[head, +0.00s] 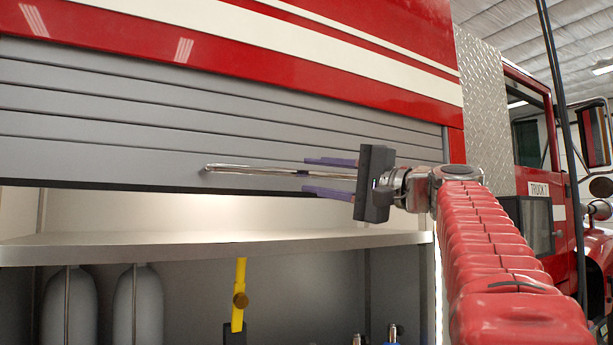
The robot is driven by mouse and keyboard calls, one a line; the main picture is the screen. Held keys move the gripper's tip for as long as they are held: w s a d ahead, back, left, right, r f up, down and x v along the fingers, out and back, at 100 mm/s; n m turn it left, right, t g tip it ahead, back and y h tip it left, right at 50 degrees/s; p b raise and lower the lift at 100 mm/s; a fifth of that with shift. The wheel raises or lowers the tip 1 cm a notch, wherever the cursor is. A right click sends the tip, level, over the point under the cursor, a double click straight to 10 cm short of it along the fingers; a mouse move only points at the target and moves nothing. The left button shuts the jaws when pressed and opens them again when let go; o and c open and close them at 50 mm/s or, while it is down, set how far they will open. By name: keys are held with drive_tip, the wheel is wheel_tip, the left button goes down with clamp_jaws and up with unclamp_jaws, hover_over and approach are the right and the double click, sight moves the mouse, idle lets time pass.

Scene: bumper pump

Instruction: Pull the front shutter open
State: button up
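The front shutter (150,130) is a grey slatted roll-up door on the red truck. It is partly raised, and its lower edge hangs above the open compartment. A shiny horizontal bar handle (250,171) runs along the shutter's lower slat. My gripper (308,177) is at the right part of this bar, with one purple finger above it and one below. The fingers look apart, with the bar passing between them. Whether they touch the bar is hard to tell. The gripper's dark body hides the bar's right end.
Below the shutter is a metal shelf (200,246). Under it stand two pale cylinders (139,305), a yellow-handled tool (239,290) and small fittings (393,333). The truck's cab with a mirror (595,135) is at the right. The space between shutter edge and shelf is empty.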

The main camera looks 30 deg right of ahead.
drive_tip(key=v, duration=1)
drive_tip(key=shift+w+f, duration=0.1)
idle(0.3)
drive_tip(key=w+a+f+n+g, duration=0.1)
drive_tip(key=w+a+f+g, duration=0.15)
drive_tip(key=a+f, duration=0.5)
drive_tip(key=w+a+f+g+h, duration=0.1)
drive_tip(key=a+f+g, duration=0.25)
drive_tip(key=f, duration=0.75)
drive_tip(key=w+a+f+n+g, duration=0.1)
drive_tip(key=w+a+f+g, duration=0.1)
drive_tip(key=a+f, duration=0.55)
drive_tip(key=s+a+f+n+g+h, duration=0.1)
drive_tip(key=s+f, duration=0.4)
drive_tip(key=f, duration=0.5)
drive_tip(key=s+a+f+n+g+h, duration=0.2)
drive_tip(key=s+f+n, duration=0.3)
drive_tip(key=f, duration=0.5)
drive_tip(key=s+a+f+n+g+h, duration=0.2)
drive_tip(key=s+a+f+n, duration=0.2)
drive_tip(key=f, duration=0.6)
drive_tip(key=shift+s+n+h, duration=0.4)
drive_tip(key=shift+s+n, duration=0.1)
drive_tip(key=shift+s, duration=0.3)
